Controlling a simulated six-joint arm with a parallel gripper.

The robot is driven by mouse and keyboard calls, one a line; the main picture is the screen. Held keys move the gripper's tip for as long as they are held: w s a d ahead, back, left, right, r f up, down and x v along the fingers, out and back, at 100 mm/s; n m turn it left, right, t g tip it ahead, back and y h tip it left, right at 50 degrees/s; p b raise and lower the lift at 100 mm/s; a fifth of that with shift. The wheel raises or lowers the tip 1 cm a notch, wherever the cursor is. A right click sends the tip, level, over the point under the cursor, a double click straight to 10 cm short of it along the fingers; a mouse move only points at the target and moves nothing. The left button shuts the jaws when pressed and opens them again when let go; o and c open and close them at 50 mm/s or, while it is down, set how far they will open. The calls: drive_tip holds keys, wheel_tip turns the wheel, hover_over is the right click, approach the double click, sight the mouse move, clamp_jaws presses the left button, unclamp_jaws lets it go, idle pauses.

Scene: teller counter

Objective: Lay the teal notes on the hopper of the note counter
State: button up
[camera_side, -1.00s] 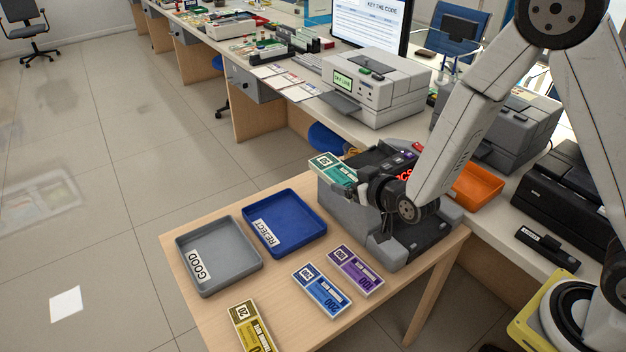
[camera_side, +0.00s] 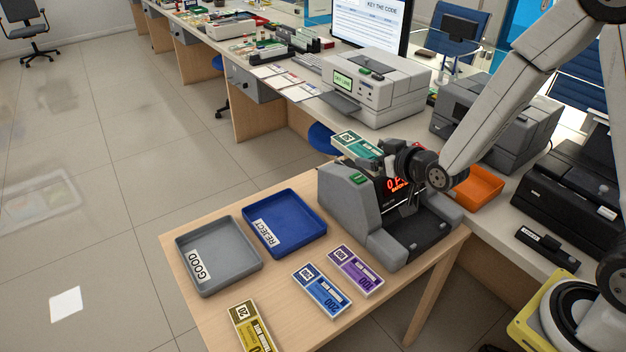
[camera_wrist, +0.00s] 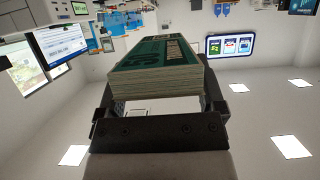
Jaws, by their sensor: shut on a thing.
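The teal notes (camera_side: 357,145) are a banded bundle held by my gripper (camera_side: 384,157) above the back of the note counter. They fill the middle of the wrist view (camera_wrist: 155,72), between the two fingers of my gripper (camera_wrist: 160,105). The gripper is shut on them. The note counter (camera_side: 347,207) is a grey machine with a red lit display and a green button, standing at the right end of the wooden table. Its hopper is partly hidden behind my gripper and the bundle, and I cannot see contact between the bundle and the machine.
A grey GOOD tray (camera_side: 240,262) and a blue REJECT tray (camera_side: 304,224) lie left of the counter. Blue notes (camera_side: 322,290), purple notes (camera_side: 356,271) and yellow notes (camera_side: 247,329) lie in front. An orange tray (camera_side: 482,187) sits behind, at right.

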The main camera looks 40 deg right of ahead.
drive_tip(key=shift+v, duration=1.15)
drive_tip(key=shift+a, duration=0.1)
drive_tip(key=shift+a+f, duration=0.25)
drive_tip(key=shift+a, duration=0.2)
drive_tip(key=s+a+f, duration=1.4)
drive_tip(key=s+a, duration=0.2)
drive_tip(key=a, duration=0.2)
drive_tip(key=shift+f, duration=0.3)
drive_tip(key=shift+a, duration=0.1)
